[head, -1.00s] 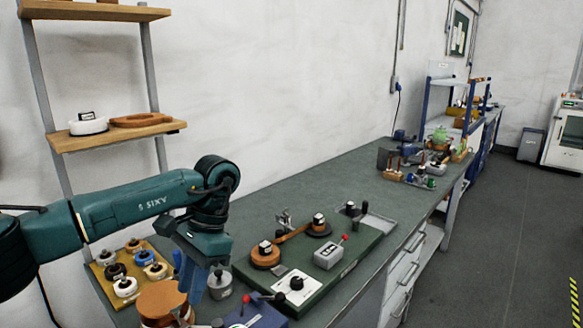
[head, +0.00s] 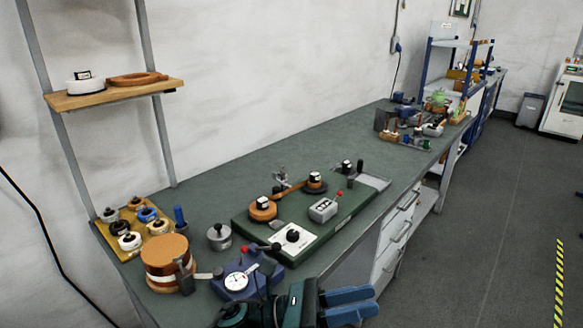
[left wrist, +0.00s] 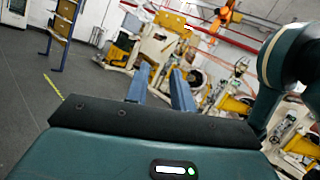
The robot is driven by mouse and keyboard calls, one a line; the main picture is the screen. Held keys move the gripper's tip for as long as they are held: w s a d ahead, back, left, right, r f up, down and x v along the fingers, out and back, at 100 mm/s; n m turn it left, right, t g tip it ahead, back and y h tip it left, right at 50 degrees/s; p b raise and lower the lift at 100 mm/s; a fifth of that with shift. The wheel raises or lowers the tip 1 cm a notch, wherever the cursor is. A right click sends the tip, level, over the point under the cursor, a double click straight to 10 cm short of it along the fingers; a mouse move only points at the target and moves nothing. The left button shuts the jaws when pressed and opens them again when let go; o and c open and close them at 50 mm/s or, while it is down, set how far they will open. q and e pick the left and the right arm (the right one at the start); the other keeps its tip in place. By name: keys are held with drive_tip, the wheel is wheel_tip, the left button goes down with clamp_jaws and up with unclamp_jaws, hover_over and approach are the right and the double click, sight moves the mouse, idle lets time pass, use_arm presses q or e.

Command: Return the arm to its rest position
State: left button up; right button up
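My left gripper (head: 371,301) is at the bottom of the head view, in front of the bench's near edge, with its blue fingers pointing right. In the left wrist view its fingers (left wrist: 159,72) stand apart with nothing between them, so it is open and empty. That view looks out into the room, away from the bench. Most of my left arm is out of the head view. My right gripper is in neither view.
The bench (head: 330,150) carries a green board (head: 345,215) with a foil-winding setup, a copper-coloured roll (head: 165,258), a blue dial gauge stand (head: 262,275) and a wooden tray of spools (head: 124,252). Open floor (head: 480,250) lies to the right.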

use_arm(q)
drive_tip(key=w+a+f+n+t+y, duration=0.2)
drive_tip(key=a+f+n+t+y, duration=0.6)
drive_tip(key=n, duration=0.9)
drive_tip(key=w+a+f+n+t+y, duration=0.2)
drive_tip(key=a+f+n+t+y, duration=0.25)
drive_tip(key=n+t, duration=0.8)
drive_tip(key=s+a+f+n+g+y, duration=0.3)
drive_tip(key=s+a+f+n+g, duration=0.2)
drive_tip(key=f+n, duration=0.3)
drive_tip(key=s+a+f+n+g+y, duration=0.3)
drive_tip(key=s+a+f+n+g, duration=0.2)
drive_tip(key=n, duration=0.6)
drive_tip(key=s+a+f, duration=0.2)
drive_tip(key=s+f, duration=0.1)
drive_tip(key=f, duration=0.1)
drive_tip(key=shift+s+a, duration=0.25)
drive_tip(key=shift+a, duration=0.05)
